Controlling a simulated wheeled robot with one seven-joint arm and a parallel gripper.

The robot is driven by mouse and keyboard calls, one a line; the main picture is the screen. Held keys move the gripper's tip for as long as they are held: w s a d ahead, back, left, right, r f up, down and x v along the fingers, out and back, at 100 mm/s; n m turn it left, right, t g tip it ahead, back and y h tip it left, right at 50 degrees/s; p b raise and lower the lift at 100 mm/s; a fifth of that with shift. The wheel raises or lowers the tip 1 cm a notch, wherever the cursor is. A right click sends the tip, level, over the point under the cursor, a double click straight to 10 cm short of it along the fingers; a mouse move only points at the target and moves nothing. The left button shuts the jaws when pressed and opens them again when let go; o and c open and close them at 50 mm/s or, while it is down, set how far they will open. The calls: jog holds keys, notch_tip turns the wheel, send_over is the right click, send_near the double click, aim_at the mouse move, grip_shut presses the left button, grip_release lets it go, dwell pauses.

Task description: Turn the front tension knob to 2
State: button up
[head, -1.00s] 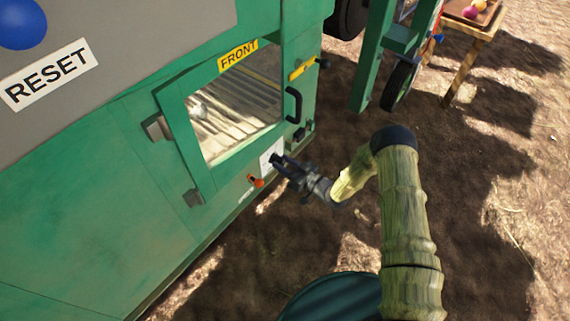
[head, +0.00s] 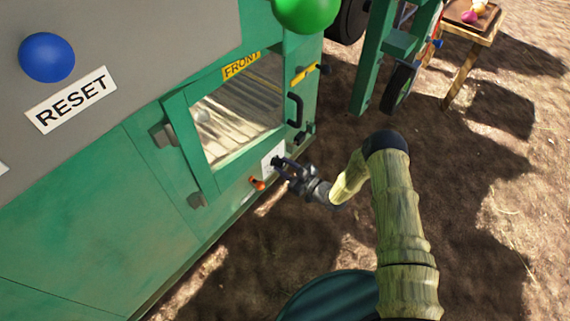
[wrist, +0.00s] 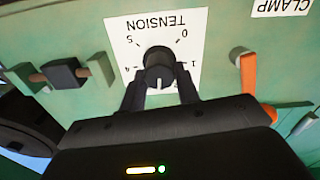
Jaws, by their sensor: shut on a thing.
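The black tension knob (wrist: 159,62) sits on a white dial plate (wrist: 120,30) marked TENSION, which appears upside down in the wrist view. Numerals 0, 1, 4 and 5 show; the lower part of the scale is covered by my fingers. The knob's white pointer line points straight down in the wrist picture, between the 1 and 4 sides. My gripper (wrist: 160,92) is shut on the knob, one finger on each side. In the head view my gripper (head: 281,166) reaches the green panel below the FRONT window (head: 238,108), and hides the knob.
An orange-tipped lever (wrist: 248,72) is close beside the dial; it also shows in the head view (head: 257,184). A black latch (wrist: 63,74) is on the other side. A CLAMP label (wrist: 280,7) is nearby. A blue RESET button (head: 46,57) is at upper left.

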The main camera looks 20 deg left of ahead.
jog(key=n+p, duration=0.2)
jog(key=n, duration=0.1)
jog(key=shift+s+n, duration=0.15)
jog(key=shift+n, duration=0.25)
jog(key=shift+f+n+p, duration=0.1)
jog(key=shift+n+p, duration=0.9)
jog(key=shift+n, duration=0.5)
jog(key=o, duration=1)
jog(key=shift+c, duration=0.2)
jog(key=shift+d, duration=0.1)
jog(key=p+v, duration=0.7)
jog(key=v, duration=1)
